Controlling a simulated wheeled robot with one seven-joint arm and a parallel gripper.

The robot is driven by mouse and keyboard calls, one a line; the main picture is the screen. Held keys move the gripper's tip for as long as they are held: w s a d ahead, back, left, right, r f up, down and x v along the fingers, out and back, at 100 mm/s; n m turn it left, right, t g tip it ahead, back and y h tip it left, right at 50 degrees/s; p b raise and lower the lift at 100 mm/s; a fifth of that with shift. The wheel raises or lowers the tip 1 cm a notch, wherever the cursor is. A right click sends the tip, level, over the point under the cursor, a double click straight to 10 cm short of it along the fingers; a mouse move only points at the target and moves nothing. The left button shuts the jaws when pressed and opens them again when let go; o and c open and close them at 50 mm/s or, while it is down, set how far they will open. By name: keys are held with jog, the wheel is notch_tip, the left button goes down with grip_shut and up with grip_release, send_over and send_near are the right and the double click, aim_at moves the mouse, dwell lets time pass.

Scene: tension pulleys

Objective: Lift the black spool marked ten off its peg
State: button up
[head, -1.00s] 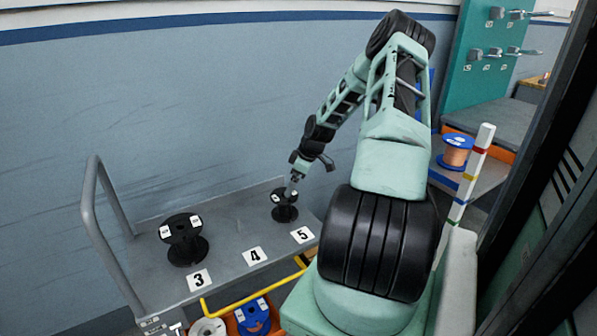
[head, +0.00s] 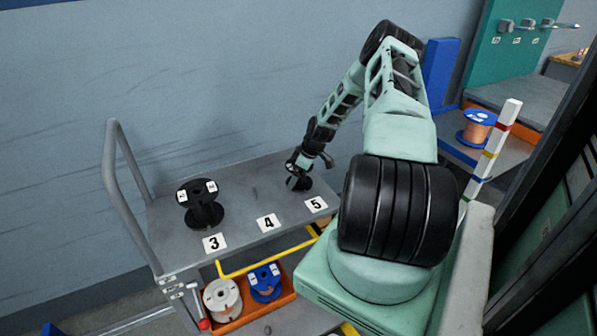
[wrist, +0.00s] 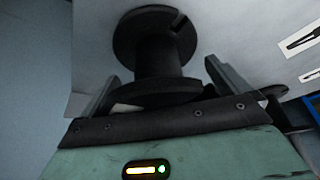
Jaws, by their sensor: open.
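A black spool (head: 299,184) stands at the far right of the grey cart top, behind the label 5. My gripper (head: 297,168) is over it in the head view and hides part of it. In the wrist view the black spool (wrist: 158,55) fills the space ahead, its core lying between the two open fingers (wrist: 163,72), one at each side. I cannot tell whether either finger touches it. A second black spool (head: 203,212) with white tags stands behind the label 3. The tag markings are too small to read.
Below, an orange bin (head: 248,313) holds a white spool and a blue spool. A copper spool (head: 478,127) stands on a shelf at right.

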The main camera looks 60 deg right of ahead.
jog(key=c, duration=0.8)
jog(key=shift+c, duration=0.2)
jog(key=shift+r+p, duration=1.1)
jog(key=shift+r, duration=0.8)
jog(key=shift+r+p, duration=1.1)
jog(key=shift+r, duration=0.6)
jog(key=shift+r+p, duration=1.1)
jog(key=shift+r, duration=0.65)
jog(key=shift+r+p, duration=1)
jog(key=shift+r, duration=0.5)
